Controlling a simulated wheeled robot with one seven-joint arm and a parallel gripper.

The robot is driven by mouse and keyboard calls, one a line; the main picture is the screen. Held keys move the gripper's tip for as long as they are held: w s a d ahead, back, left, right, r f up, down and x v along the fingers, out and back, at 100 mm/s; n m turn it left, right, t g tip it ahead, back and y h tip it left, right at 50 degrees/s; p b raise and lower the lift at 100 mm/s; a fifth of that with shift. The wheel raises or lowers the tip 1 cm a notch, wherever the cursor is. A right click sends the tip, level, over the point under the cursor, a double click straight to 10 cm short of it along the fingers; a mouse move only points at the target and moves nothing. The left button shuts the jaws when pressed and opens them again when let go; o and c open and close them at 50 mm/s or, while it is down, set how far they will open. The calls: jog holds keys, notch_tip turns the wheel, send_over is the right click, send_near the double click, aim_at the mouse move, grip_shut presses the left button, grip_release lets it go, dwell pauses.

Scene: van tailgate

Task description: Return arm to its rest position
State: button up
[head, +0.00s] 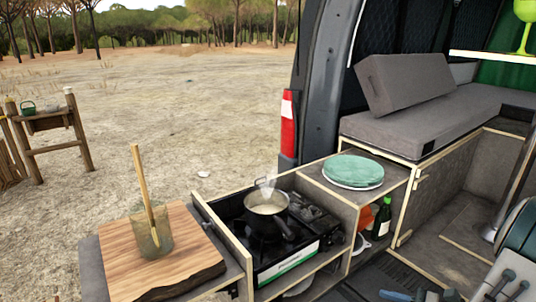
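My gripper cannot be made out in the head view. A dark rounded body (518,235) with grey-blue knobbed parts (505,283) stands at the lower right edge, cut off by the frame. I cannot tell whether it belongs to my arm. No gripper fingers show at the stove, the board or the plates.
A pot (268,203) sits on the stove (260,250). Left of it, a wooden board (180,278) holds a glass jar (152,236) with a wooden stick. Plates (353,171) lie on the counter; a green bottle (382,217) stands below. A wooden stand (58,122) is at far left.

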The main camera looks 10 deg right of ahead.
jog(key=s+a+r+n+g+h, duration=0.1)
jog(key=a+r+n+g+h, duration=0.3)
jog(key=a+r+n, duration=0.3)
jog(key=s+a+r+n+g+h+p, duration=0.1)
jog(key=a+r+n+g+h, duration=0.4)
jog(key=a+n, duration=1.2)
jog(key=shift+s+a+r+n+h, duration=0.25)
jog(key=shift+s+r+n+h, duration=0.5)
jog(key=shift+r+n+h, duration=0.3)
jog(key=shift+f, duration=0.1)
